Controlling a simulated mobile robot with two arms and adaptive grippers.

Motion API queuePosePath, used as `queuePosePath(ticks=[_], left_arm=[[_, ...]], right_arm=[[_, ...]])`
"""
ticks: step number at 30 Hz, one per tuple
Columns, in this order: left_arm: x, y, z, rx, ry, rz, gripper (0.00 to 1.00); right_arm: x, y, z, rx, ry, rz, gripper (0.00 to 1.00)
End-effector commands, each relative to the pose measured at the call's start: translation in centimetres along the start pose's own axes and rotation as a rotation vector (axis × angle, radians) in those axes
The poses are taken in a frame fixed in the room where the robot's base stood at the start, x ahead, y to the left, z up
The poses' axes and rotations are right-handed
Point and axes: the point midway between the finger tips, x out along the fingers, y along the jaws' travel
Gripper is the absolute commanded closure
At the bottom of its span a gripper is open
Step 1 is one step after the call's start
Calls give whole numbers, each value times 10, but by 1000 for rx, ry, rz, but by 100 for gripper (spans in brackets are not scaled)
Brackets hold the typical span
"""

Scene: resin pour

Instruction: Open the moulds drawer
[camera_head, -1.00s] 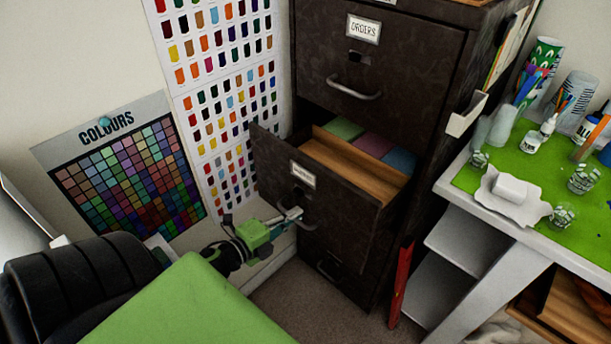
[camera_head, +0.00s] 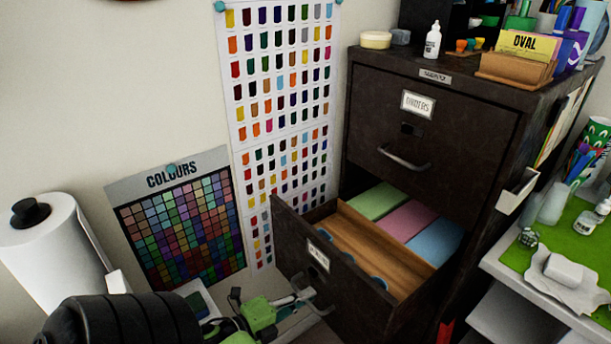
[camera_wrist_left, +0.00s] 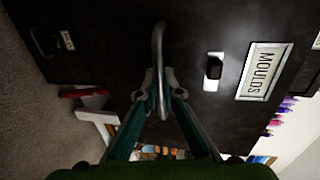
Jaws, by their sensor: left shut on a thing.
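The moulds drawer (camera_head: 345,296) is pulled well out of the dark filing cabinet (camera_head: 455,145). Inside it are a wooden divider and green, pink and blue blocks, with some blue round items near the front. Its label (camera_wrist_left: 263,71) reads MOULDS in the left wrist view, beside a small latch (camera_wrist_left: 213,70). My left gripper (camera_head: 300,297) is at the drawer front, shut on the metal handle (camera_wrist_left: 158,55); both fingers meet at the handle's end in the left wrist view (camera_wrist_left: 160,95). My right gripper is not in view.
The upper drawer (camera_head: 425,130) is shut. A white table with a green mat (camera_head: 525,255) stands close on the right. A paper roll (camera_head: 50,245) and a colour chart (camera_head: 180,220) are on the left. Small items stand on the cabinet top.

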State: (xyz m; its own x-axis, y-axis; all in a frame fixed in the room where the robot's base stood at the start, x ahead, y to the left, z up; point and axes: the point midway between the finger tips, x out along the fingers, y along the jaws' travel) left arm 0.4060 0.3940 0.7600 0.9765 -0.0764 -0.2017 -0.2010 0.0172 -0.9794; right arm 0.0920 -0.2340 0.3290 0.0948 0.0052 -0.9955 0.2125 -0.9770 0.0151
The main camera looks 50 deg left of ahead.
Motion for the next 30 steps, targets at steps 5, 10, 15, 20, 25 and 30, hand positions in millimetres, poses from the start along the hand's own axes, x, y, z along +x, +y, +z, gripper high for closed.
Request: queuePosePath(ticks=[5,10,15,20,25,30], left_arm=[[0,1,0,0,0,1,76],[0,0,0,0,0,1,76],[-3,0,0,0,0,1,76],[-24,2,0,-2,-1,4,76],[-61,2,0,-2,-2,5,76],[-94,2,0,-1,-2,4,76]], right_arm=[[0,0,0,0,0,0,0],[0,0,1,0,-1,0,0],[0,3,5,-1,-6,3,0],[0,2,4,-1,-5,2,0],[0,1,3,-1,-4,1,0],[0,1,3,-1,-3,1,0]])
